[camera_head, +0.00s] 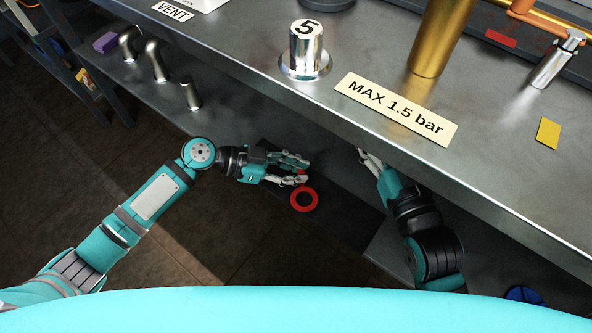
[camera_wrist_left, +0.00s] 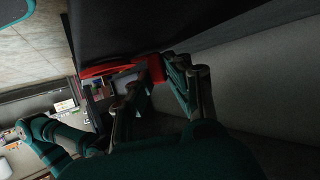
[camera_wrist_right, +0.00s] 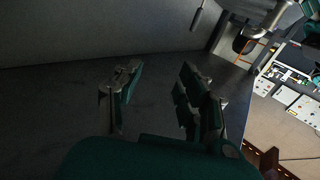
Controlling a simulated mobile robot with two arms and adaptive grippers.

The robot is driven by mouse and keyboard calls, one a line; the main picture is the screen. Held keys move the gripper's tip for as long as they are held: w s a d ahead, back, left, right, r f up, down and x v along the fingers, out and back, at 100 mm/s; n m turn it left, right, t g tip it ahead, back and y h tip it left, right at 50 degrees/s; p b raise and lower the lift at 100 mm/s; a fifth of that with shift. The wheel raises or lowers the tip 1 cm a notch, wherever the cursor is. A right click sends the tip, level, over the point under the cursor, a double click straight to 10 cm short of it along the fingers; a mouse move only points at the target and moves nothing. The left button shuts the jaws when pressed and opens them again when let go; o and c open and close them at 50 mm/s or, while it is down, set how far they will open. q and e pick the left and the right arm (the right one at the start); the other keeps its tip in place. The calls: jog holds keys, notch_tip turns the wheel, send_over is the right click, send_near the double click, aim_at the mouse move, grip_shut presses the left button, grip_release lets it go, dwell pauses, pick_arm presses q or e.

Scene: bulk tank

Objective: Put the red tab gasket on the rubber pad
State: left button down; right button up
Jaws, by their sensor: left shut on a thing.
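The red tab gasket (camera_head: 304,200) is a red ring with a small tab. My left gripper (camera_head: 301,172) is shut on the tab, and the ring hangs out past the fingertips. In the left wrist view the gasket (camera_wrist_left: 110,69) shows edge-on, with its tab between the fingers (camera_wrist_left: 160,75). The black rubber pad (camera_head: 343,211) lies on the lower shelf, below and around the gasket in the head view. I cannot tell whether the gasket touches it. My right gripper (camera_wrist_right: 158,95) is open and empty in the right wrist view; in the head view the counter edge partly hides it.
The steel counter (camera_head: 230,60) overhangs the shelf and bears a MAX 1.5 bar label (camera_head: 396,108). A yellow tag (camera_head: 548,133) lies on the counter at right.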

pick_arm(q)
jog(key=shift+f, duration=0.1)
jog(key=c, duration=1.3)
grip_release()
pick_arm(e)
jog(key=shift+a+r+t+y, duration=0.1)
jog(key=shift+r+t+y, duration=0.25)
jog(key=shift+r, duration=0.5)
